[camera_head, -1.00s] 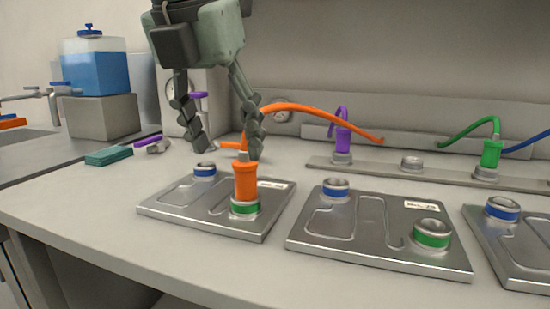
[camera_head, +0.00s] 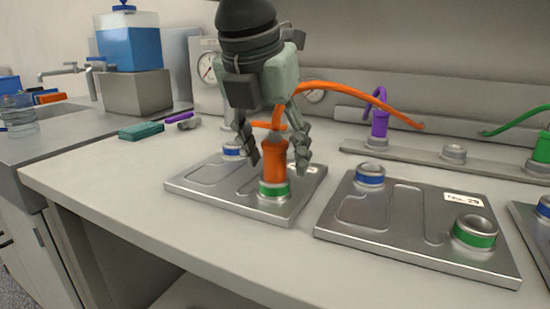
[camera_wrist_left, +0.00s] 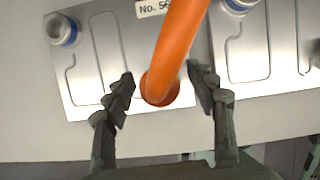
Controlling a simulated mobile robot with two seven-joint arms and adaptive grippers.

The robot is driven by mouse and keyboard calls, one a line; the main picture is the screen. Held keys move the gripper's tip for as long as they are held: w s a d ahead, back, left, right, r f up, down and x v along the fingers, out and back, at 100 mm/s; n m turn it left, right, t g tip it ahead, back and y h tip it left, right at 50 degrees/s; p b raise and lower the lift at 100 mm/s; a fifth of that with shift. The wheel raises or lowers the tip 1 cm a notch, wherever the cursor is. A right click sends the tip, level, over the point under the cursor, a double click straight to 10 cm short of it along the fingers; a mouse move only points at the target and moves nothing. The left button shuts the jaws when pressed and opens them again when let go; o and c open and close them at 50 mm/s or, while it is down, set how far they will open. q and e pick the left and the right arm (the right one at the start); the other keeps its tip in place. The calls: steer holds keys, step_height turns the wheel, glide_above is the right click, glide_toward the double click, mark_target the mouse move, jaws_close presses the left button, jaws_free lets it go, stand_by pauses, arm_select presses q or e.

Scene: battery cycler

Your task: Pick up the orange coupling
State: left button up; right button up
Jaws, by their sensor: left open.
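The orange coupling (camera_head: 274,160) stands upright on the green-ringed port (camera_head: 273,190) of the left metal plate (camera_head: 205,189). An orange hose runs from its top to the back right. My left gripper (camera_head: 276,162) is open, pointing down, with one finger on each side of the coupling. In the left wrist view the coupling (camera_wrist_left: 160,88) lies between the two spread fingertips (camera_wrist_left: 163,80), with a gap visible on both sides. The port under it is hidden there. My right gripper is not in view.
A second plate (camera_head: 385,215) with blue and green ports lies to the right. Behind is a rail (camera_head: 415,163) with a purple coupling (camera_head: 379,122) and a green coupling (camera_head: 543,147). A teal block (camera_head: 141,131) lies at the left. The front table strip is clear.

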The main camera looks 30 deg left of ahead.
mark_target(270, 130)
arm_select(q)
jaws_close()
steer(key=shift+r, duration=0.1)
stand_by(0.3)
steer(key=shift+r, duration=0.55)
steer(key=r, duration=0.2)
steer(key=a+r, duration=0.1)
steer(key=shift+s+r, duration=0.3)
steer(key=shift+r, duration=0.1)
steer(key=s+a+r, duration=0.6)
steer(key=a, duration=0.2)
steer(key=shift+a, duration=0.35)
